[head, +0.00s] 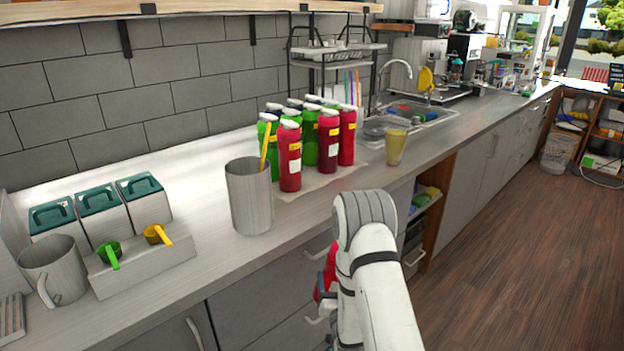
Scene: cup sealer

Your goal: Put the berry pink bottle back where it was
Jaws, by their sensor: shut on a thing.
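My gripper (326,293) is low in front of the counter, largely hidden by my white arm. It is shut on a berry pink bottle (330,266), of which only a strip shows left of the arm. Its cap and label are hidden. On the counter, a group of bottles stands upright on a thin pale mat (318,182). Three berry pink bottles (290,160) with white caps and yellow labels are at its front and right. Several green bottles (310,139) stand among and behind them. The held bottle is apart from the group, nearer me and lower in the picture.
A grey cylinder (249,198) with a yellow stick stands left of the bottles. A yellow cup (396,147) stands to their right, before the sink (430,113). Green-lidded boxes (99,207), a mug (54,270) and scoops are at left. The counter's front edge lies beside my arm.

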